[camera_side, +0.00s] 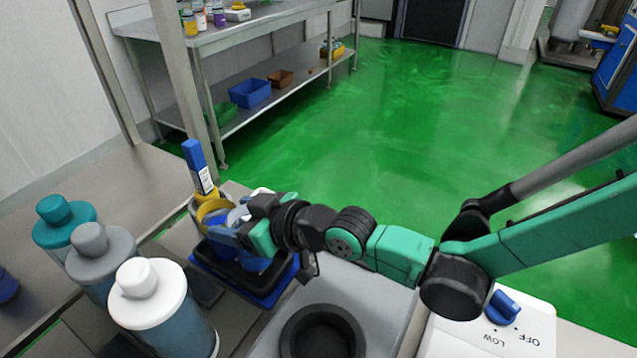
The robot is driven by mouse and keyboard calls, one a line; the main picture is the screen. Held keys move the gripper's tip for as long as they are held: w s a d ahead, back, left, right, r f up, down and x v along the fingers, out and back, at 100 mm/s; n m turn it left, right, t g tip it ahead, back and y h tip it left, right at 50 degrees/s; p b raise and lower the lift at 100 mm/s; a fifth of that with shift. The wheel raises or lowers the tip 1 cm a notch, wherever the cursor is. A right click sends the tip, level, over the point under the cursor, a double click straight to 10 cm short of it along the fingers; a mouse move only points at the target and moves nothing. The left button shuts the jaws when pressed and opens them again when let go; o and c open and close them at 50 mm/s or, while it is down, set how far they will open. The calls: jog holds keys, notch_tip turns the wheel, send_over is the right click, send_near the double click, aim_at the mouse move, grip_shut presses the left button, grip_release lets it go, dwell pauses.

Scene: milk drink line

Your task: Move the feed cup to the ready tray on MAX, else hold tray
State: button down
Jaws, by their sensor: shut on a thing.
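My gripper (226,232) is shut on the feed cup, whose yellow rim (213,207) shows just beyond the fingers. The fingers and wrist hide much of the cup, so I cannot tell whether it touches anything below. A blue tray with a black inner rim (240,284) lies right under the gripper; I see no label saying which tray it is. A blue dial knob (503,304) sits on a white panel (470,335) at the lower right. OFF and LOW are readable beside it; no MAX label shows, and its setting is unclear.
White (152,305), grey (100,255) and teal-capped (62,222) bottles stand left of the tray. A tall blue-topped item (198,165) rises behind the cup. A round dark holder (322,335) is in front.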

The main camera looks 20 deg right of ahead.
jog(key=shift+f, duration=0.9)
jog(key=shift+f, duration=0.1)
grip_release()
